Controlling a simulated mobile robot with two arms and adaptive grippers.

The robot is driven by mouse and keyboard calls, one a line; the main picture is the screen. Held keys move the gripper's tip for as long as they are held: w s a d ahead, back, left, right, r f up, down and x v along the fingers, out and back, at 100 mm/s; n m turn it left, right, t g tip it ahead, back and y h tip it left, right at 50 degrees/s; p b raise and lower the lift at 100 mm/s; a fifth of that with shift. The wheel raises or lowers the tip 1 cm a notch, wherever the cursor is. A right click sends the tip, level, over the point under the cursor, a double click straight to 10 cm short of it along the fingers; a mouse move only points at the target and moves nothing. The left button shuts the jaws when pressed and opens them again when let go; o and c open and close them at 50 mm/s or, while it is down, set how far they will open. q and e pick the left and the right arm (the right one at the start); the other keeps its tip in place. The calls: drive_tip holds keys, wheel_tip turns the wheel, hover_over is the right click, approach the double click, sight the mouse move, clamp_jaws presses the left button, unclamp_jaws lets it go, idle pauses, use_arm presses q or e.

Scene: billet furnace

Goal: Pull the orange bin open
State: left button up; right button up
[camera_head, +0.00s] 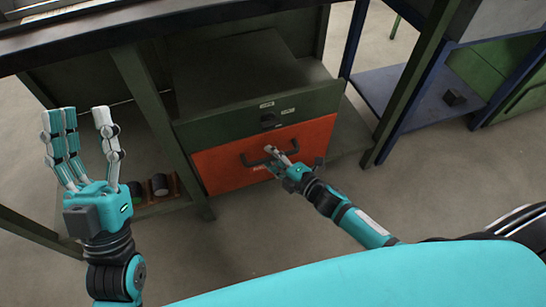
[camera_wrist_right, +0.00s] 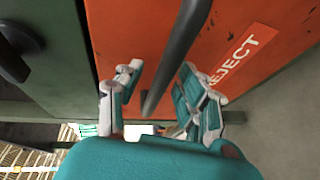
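The orange bin (camera_head: 232,165) is a drawer front below a green drawer in the workbench. It looks flush with the frame. Its dark bar handle (camera_head: 262,158) runs across the front. In the right wrist view the orange front (camera_wrist_right: 135,35) carries a "REJECT" label, and the handle (camera_wrist_right: 180,55) runs between my fingers. My right gripper (camera_head: 281,155) is at the handle with its fingers apart on either side of it; it also shows in the right wrist view (camera_wrist_right: 155,100). Contact is not clear.
The green drawer (camera_head: 225,125) with a dark handle sits directly above. A green bench leg (camera_head: 160,125) stands left of the bin. Dark cylinders (camera_head: 160,184) lie on a low shelf at left. A blue shelf (camera_head: 400,92) is at right. The floor in front is clear.

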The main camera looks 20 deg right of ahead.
clamp_jaws()
use_arm(q)
drive_tip(key=shift+w, duration=0.1)
use_arm(e)
drive_tip(key=shift+s, duration=0.1)
